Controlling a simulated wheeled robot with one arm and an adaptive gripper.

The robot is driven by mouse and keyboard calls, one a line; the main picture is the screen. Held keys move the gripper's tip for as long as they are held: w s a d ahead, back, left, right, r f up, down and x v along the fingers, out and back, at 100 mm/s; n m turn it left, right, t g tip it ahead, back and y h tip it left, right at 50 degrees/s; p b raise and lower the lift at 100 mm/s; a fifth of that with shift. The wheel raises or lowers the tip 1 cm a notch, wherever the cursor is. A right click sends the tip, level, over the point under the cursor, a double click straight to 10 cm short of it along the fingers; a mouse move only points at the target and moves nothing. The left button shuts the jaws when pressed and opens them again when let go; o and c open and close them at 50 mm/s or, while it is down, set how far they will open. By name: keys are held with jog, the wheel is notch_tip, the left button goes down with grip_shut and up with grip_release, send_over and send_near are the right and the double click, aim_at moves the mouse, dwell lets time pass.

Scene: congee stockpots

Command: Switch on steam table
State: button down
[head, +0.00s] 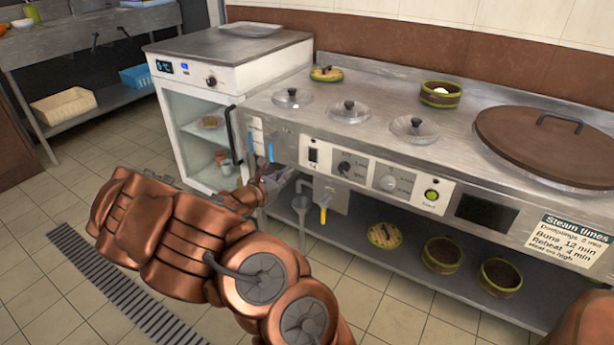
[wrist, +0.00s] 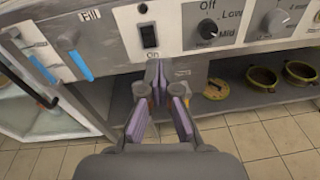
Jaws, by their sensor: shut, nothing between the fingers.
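The steam table (head: 390,150) stands along the wall, with a front control panel. A black rocker switch (head: 313,155) is set in a white plate; in the wrist view the switch (wrist: 149,35) has "On" printed below it. I cannot tell which way it is tipped. My gripper (wrist: 160,88) is shut and empty, just below and in front of the switch. In the head view my gripper (head: 272,184) is partly hidden by my arm.
A lit green button (head: 431,195) and a dark screen (head: 486,210) sit farther right. Blue-handled levers (wrist: 73,60) are left of the switch. A yellow-handled tap (head: 323,214) hangs under the panel. Pots (head: 441,254) stand on the lower shelf. The floor in front is clear.

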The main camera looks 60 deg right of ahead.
aim_at(312, 161)
jog(key=f, duration=0.1)
jog(key=w+f+n, duration=0.1)
jog(key=f+n+t, duration=0.1)
jog(key=f, duration=0.1)
jog(key=shift+w+d, duration=0.15)
jog(key=shift+w, duration=0.2)
jog(key=shift+b, duration=0.3)
jog(key=d+b, duration=0.1)
jog(key=d, duration=0.3)
jog(key=d+f, duration=0.1)
jog(key=d, duration=0.4)
jog(key=d+b, duration=0.1)
jog(key=d, duration=0.4)
jog(key=shift+w+f+b, duration=0.25)
jog(key=shift+f+b, duration=0.05)
